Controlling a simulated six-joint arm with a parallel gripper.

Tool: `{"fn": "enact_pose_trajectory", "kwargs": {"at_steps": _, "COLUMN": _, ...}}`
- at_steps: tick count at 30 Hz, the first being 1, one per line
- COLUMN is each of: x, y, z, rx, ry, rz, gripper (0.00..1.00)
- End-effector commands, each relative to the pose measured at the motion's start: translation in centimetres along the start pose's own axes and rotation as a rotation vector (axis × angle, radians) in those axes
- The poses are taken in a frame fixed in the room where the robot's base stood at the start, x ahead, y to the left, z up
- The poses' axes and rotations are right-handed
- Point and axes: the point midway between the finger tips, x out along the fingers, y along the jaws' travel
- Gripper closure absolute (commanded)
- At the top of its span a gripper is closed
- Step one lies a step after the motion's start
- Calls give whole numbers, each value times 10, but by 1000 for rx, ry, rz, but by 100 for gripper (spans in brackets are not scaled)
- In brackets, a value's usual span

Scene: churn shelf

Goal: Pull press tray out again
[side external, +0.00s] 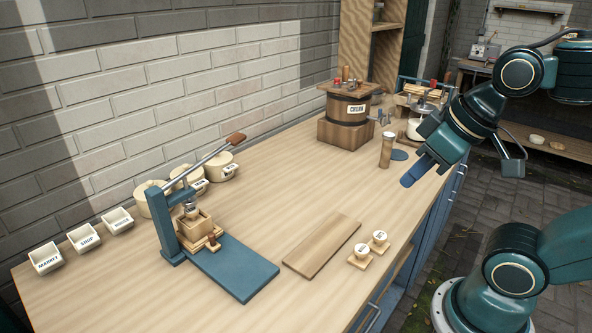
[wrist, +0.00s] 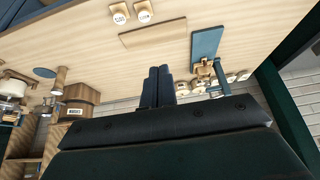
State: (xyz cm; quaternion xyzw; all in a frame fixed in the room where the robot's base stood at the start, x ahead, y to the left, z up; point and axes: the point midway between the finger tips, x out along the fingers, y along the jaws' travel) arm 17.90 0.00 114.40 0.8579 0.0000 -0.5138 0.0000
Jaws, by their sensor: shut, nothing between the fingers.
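The blue press (side external: 163,222) stands at the left of the bench, with its lever (side external: 205,158) slanting up to the right. A small wooden box on a wooden tray (side external: 212,243) sits under the press; a knob shows at the tray's front. A flat blue plate (side external: 240,268) extends from the press toward the front. In the wrist view the plate (wrist: 206,44) and the wooden box (wrist: 205,68) are right of my fingers. My gripper (side external: 414,173) is shut and empty above the bench's right part, well away from the press. Its fingers also show in the wrist view (wrist: 158,88).
A wooden board (side external: 322,247) and two labelled knobs (side external: 361,251) lie in front. A churn (side external: 347,112) stands at the back, with a wooden cylinder (side external: 387,150) near my gripper. Labelled bins (side external: 84,239) and round pots (side external: 220,167) line the wall. The bench middle is clear.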

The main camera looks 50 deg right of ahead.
Motion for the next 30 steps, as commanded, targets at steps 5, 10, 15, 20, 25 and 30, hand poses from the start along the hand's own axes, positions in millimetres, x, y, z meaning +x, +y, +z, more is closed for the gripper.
{"fn": "enact_pose_trajectory", "kwargs": {"at_steps": 5, "x": 0, "y": 0, "z": 0, "rx": 0, "ry": 0, "rz": 0, "gripper": 100}}
{"fn": "enact_pose_trajectory", "kwargs": {"at_steps": 10, "x": 0, "y": 0, "z": 0, "rx": 0, "ry": 0, "rz": 0, "gripper": 100}}
{"fn": "enact_pose_trajectory", "kwargs": {"at_steps": 15, "x": 0, "y": 0, "z": 0, "rx": 0, "ry": 0, "rz": 0, "gripper": 90}}
{"fn": "enact_pose_trajectory", "kwargs": {"at_steps": 20, "x": 0, "y": -1, "z": -4, "rx": -10, "ry": -2, "rz": -3, "gripper": 75}}
{"fn": "enact_pose_trajectory", "kwargs": {"at_steps": 25, "x": 3, "y": -5, "z": -20, "rx": -48, "ry": -12, "rz": -15, "gripper": 75}}
{"fn": "enact_pose_trajectory", "kwargs": {"at_steps": 30, "x": 11, "y": -13, "z": -49, "rx": -118, "ry": -27, "rz": -40, "gripper": 75}}
